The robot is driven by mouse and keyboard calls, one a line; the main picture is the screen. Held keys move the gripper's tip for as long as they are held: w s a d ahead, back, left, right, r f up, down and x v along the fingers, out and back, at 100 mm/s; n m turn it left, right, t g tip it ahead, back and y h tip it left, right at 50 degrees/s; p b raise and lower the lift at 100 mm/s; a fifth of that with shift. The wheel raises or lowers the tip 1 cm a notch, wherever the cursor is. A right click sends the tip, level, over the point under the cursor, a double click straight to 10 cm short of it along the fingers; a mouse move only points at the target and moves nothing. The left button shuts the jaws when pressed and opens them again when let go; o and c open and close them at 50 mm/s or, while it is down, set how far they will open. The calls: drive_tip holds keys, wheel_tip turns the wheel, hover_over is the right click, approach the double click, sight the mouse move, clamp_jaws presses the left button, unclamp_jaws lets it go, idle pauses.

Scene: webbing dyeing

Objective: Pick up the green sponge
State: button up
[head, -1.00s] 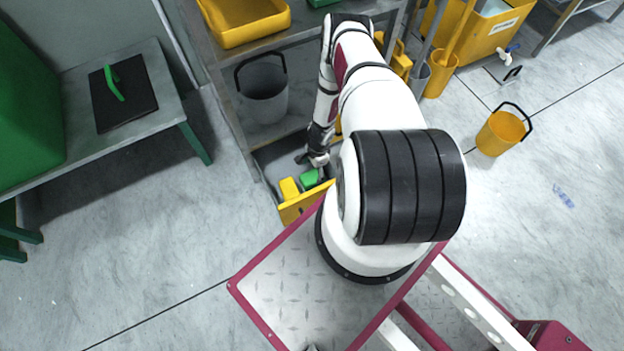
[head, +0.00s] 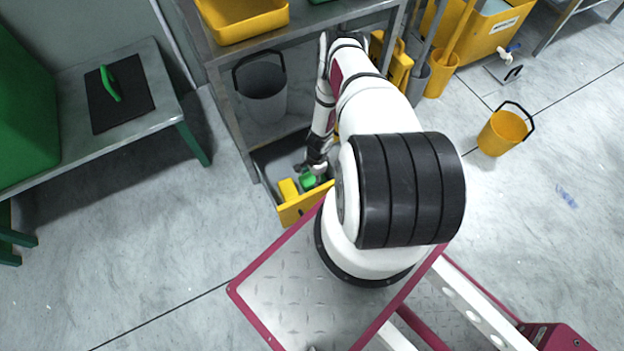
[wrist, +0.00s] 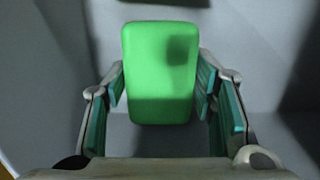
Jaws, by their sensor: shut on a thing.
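The green sponge (wrist: 160,75) fills the middle of the wrist view, a rounded green block with a dark shadow patch near its upper right. My gripper (wrist: 160,95) is shut on it, with one teal-padded finger along each side. In the head view the sponge (head: 309,181) shows as a small green patch below my wrist, inside the open drawer (head: 297,208) with the yellow front. My arm hides part of the drawer. Whether the sponge still touches the drawer floor I cannot tell.
A yellow block (head: 288,189) lies in the drawer left of the sponge. A grey bucket (head: 262,88) stands on the shelf above, close to my forearm. Yellow tools (head: 397,64) are just right of the arm. A yellow bucket (head: 502,131) stands on the open floor at right.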

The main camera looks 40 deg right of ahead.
sight(312, 177)
wheel_tip(312, 177, up, 10)
drive_tip(key=p, duration=0.3)
drive_tip(key=shift+p, duration=0.4)
